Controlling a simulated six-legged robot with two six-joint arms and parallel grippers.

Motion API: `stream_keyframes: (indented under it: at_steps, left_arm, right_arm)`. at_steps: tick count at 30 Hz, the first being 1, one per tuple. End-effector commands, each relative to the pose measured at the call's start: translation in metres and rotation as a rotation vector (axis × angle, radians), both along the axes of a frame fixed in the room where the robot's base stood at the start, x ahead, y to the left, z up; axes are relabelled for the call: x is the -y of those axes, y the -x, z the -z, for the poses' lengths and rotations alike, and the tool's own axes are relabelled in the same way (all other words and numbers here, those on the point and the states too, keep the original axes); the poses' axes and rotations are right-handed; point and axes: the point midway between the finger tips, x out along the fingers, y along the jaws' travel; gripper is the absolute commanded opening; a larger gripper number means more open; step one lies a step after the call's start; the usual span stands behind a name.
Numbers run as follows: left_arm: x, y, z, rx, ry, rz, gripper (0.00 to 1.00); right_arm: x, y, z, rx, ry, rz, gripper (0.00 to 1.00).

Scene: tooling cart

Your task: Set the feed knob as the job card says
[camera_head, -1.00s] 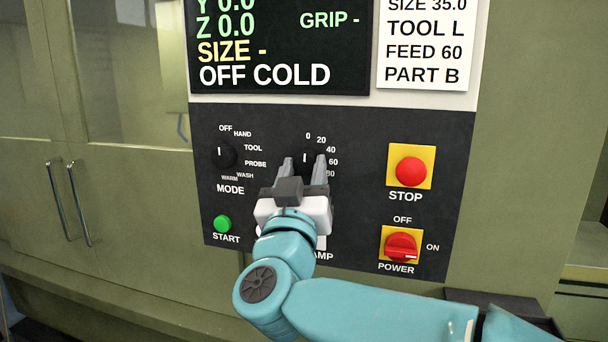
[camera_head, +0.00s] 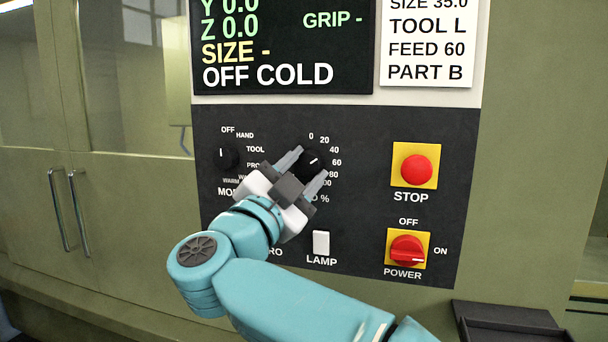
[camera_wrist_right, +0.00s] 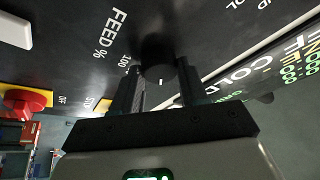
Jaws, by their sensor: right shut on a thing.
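The black feed knob (camera_head: 312,163) is on the dark panel, within a scale from 0 to 100. Its white mark points up and right, toward the 40 to 60 side; I cannot tell the exact figure. The job card (camera_head: 428,48) reads FEED 60, TOOL L, PART B. My right gripper (camera_head: 308,164) is shut on the knob, one finger on each side, its wrist tilted. In the right wrist view the knob (camera_wrist_right: 157,52) sits between the finger ends, its white mark showing. My left gripper is not in view.
The mode knob (camera_head: 222,153) is left of my gripper, its lower labels partly covered. The white lamp switch (camera_head: 321,242) is below. The red stop button (camera_head: 416,169) and red power switch (camera_head: 407,249) are to the right. The screen (camera_head: 282,60) reads OFF COLD.

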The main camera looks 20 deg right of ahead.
Motion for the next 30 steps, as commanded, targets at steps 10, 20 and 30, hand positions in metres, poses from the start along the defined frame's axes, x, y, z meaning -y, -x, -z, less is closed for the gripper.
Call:
stream_keyframes:
  at_steps: [10, 20, 30]
  left_arm:
    - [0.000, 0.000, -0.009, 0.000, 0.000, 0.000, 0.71]
    - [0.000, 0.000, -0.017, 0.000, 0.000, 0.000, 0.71]
    - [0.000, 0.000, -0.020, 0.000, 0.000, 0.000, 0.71]
  right_arm:
    - [-0.002, -0.001, -0.003, 0.178, -0.261, -0.001, 0.13]
    - [-0.003, -0.001, -0.005, 0.297, -0.438, -0.001, 0.13]
    - [-0.003, -0.001, -0.004, 0.348, -0.513, -0.001, 0.13]
